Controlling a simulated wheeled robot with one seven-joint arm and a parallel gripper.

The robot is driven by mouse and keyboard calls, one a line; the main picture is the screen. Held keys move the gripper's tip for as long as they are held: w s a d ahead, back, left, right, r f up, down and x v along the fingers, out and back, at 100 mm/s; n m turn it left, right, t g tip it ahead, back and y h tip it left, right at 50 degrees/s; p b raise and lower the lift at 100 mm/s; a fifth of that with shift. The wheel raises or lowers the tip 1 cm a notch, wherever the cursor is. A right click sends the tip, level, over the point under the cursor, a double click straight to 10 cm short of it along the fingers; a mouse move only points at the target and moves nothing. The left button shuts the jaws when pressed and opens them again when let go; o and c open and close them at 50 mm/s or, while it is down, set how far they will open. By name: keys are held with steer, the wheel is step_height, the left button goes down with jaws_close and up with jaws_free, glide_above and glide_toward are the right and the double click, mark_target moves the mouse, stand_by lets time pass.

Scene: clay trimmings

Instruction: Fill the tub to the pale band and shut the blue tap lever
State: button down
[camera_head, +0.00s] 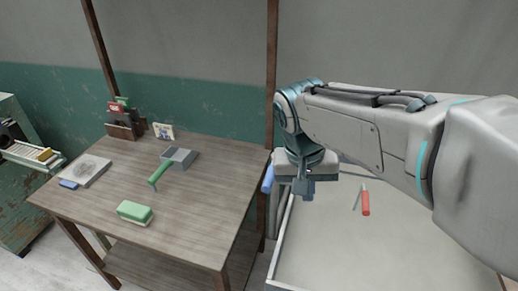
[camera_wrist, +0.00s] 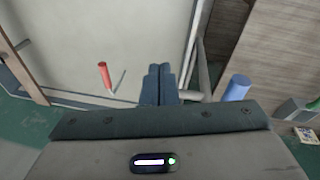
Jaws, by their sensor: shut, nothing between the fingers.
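My gripper (camera_head: 302,188) is above the left side of a wide, pale, shallow basin (camera_head: 310,240), with its fingers together and nothing between them. Its shut fingers also show in the wrist view (camera_wrist: 160,84). A blue cylindrical handle (camera_head: 268,179), probably the tap lever, is just left of my gripper, between the table and the basin. In the wrist view the blue handle (camera_wrist: 237,88) is to the right of the fingers, apart from them. I cannot tell whether the basin is the tub. No pale band or running water can be made out.
A red-handled tool (camera_head: 365,203) lies in the basin. The wooden table (camera_head: 200,220) at left carries a green brush-like block (camera_head: 135,212), a grey open box (camera_head: 180,157), a green-handled tool (camera_head: 159,173) and a grey slab (camera_head: 86,171). A wooden post (camera_head: 270,80) rises behind the table.

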steer(key=w+a+r+m+t+h+p, duration=0.15)
steer(key=a+r, duration=0.35)
steer(key=a, duration=0.5)
steer(key=w+a+r+m+h+p, duration=0.1)
steer(key=w+a+r+h, duration=0.2)
steer(key=a, duration=0.7)
steer(key=d+f+p, duration=0.2)
steer(key=d+f, duration=0.5)
steer(key=d, duration=0.1)
steer(key=shift+w+d+f, duration=0.35)
steer(key=shift+d, duration=0.05)
steer(key=shift+t, duration=0.25)
